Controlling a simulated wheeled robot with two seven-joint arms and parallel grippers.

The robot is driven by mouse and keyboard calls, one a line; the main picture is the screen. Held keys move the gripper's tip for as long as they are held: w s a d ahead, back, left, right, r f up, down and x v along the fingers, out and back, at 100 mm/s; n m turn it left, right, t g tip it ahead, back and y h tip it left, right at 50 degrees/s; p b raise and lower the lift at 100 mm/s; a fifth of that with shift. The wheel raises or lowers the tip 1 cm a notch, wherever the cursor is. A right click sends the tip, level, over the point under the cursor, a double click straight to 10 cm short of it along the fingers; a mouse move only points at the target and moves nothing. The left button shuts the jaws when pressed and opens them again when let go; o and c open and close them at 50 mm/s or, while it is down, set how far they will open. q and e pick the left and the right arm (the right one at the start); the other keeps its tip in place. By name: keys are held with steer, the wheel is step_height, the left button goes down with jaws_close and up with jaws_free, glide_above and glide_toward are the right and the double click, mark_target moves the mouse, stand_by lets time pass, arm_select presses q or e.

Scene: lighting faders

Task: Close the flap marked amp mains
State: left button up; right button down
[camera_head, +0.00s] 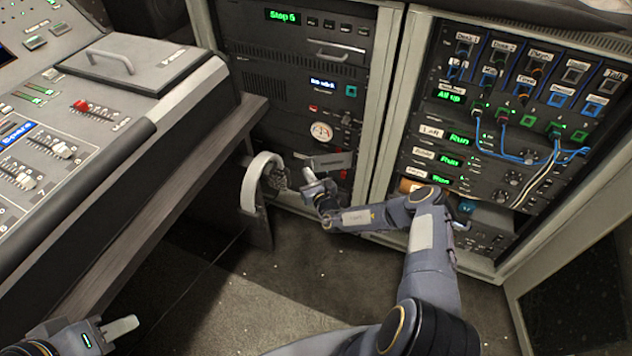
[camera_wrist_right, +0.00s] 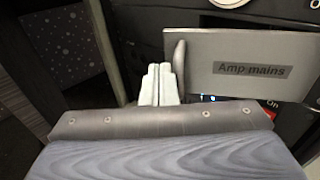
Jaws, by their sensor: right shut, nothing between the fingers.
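The grey flap marked "Amp mains" (camera_wrist_right: 213,69) fills the upper right of the right wrist view, with an upright lip at its left edge. It appears to stand out from the rack face, but its exact angle is hard to tell. In the head view the flap (camera_head: 335,161) is low on the left rack. My right gripper (camera_wrist_right: 160,70) is shut and empty, its fingertips just left of the lip; I cannot tell if they touch. It also shows in the head view (camera_head: 306,173). My left gripper (camera_head: 122,328) is at the lower left, away from the rack, its opening unclear.
A pale curved handle (camera_head: 257,182) stands left of my right gripper. The mixing desk (camera_head: 165,110) fills the left side. A right rack (camera_head: 500,130) with patch cables stands beside my right arm. The floor (camera_head: 260,290) in front is clear.

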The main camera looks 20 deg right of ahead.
mark_target(308, 164)
steer(key=w, duration=0.1)
steer(key=w+b, duration=0.1)
steer(key=w, duration=0.2)
steer(key=shift+w+d+f+b, duration=0.1)
steer(key=shift+w+d+b, duration=0.15)
steer(key=shift+w+b, duration=0.05)
steer(key=shift+w+d+b, duration=0.25)
steer(key=shift+w, duration=0.4)
steer(key=shift+w+d+b, duration=0.2)
steer(key=shift+w+b, duration=0.05)
steer(key=shift+w, duration=0.4)
